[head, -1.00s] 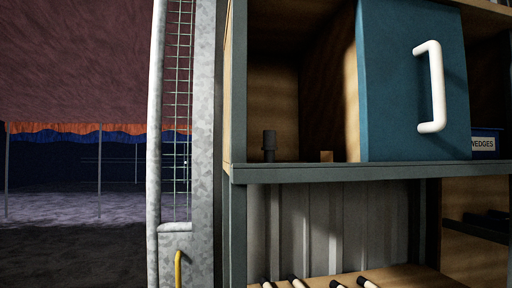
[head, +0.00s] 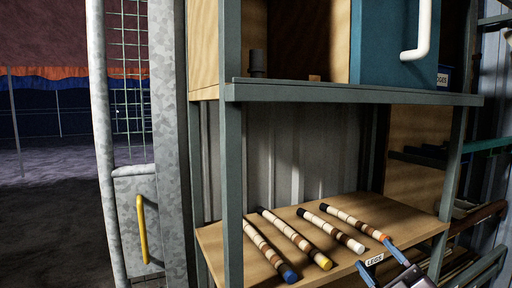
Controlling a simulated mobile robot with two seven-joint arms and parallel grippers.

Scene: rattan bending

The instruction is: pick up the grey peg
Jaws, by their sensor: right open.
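A short dark grey peg (head: 257,62) stands upright at the left of the upper shelf, with a slightly wider upper part. Its foot is partly hidden by the shelf's front edge. My right gripper (head: 373,253) shows at the bottom right, with two blue fingers spread apart and nothing between them. It is well below and to the right of the peg, in front of the lower shelf's edge. My left gripper is not in view.
A teal door with a white handle (head: 424,30) and a small wooden block (head: 314,78) are right of the peg. Several banded rods (head: 295,238) lie on the lower shelf (head: 225,243). A metal gate post (head: 170,130) stands at the left.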

